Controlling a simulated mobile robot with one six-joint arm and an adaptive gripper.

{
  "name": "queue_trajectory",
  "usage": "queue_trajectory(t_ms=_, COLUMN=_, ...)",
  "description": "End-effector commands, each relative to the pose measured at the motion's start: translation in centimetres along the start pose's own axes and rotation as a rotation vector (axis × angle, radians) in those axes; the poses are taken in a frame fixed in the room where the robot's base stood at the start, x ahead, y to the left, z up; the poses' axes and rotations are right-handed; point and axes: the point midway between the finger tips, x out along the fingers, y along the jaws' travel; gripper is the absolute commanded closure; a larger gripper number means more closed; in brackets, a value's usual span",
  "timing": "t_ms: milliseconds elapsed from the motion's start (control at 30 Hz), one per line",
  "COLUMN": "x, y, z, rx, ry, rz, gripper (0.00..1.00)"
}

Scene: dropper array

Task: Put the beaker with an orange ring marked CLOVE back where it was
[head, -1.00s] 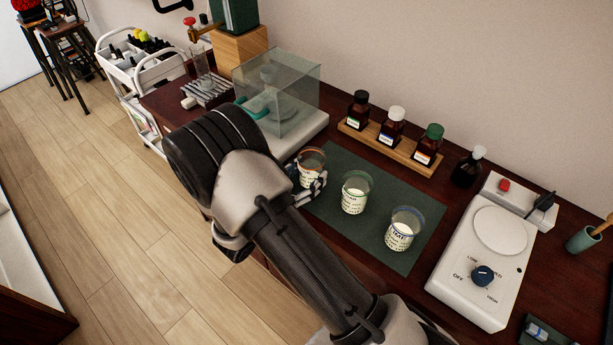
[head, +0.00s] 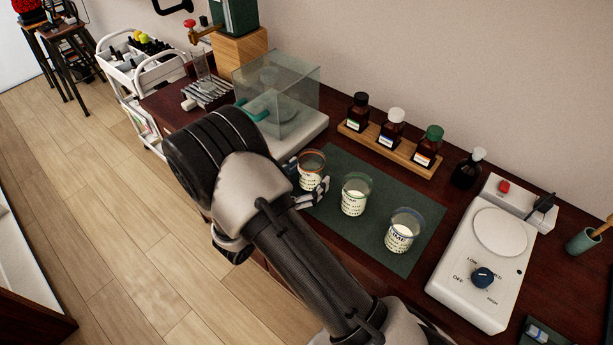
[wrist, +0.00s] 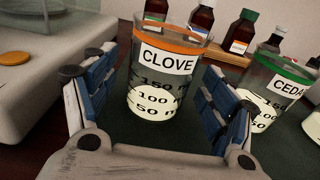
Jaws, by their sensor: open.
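The beaker with an orange ring marked CLOVE (wrist: 167,70) stands upright at the left end of the dark green mat (head: 347,245), holding white liquid. It also shows in the head view (head: 312,168), partly hidden by my gripper. My gripper (wrist: 157,110) is open, with one blue-padded finger on each side of the beaker; a gap shows between pads and glass. In the head view my gripper (head: 308,190) is at the beaker's near side. The green-ringed beaker (head: 355,195), marked CEDA in the wrist view (wrist: 270,95), stands to its right on the mat.
A blue-ringed beaker (head: 403,230) stands farther right on the mat. A glass-cased balance (head: 290,140) stands close on the left. Bottles stand in a wooden rack (head: 385,150) behind. A white stirrer plate (head: 480,270) is on the right.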

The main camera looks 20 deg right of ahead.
Motion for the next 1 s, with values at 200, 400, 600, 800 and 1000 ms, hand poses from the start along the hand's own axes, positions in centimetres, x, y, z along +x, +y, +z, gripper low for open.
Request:
queue_trajectory(t_ms=200, x=-3.7, y=0.2, z=0.3, rx=0.0, ry=0.0, rz=0.008, gripper=0.23)
queue_trajectory(t_ms=400, x=-8.1, y=0.2, z=0.2, rx=0.0, ry=0.0, rz=0.006, gripper=0.23)
queue_trajectory(t_ms=600, x=-11.1, y=0.1, z=0.2, rx=0.001, ry=0.0, rz=0.003, gripper=0.23)
queue_trajectory(t_ms=800, x=-12.0, y=0.0, z=0.1, rx=0.001, ry=0.0, rz=0.0, gripper=0.23)
queue_trajectory(t_ms=1000, x=-10.6, y=-1.6, z=2.8, rx=0.084, ry=0.051, rz=-0.111, gripper=0.23)
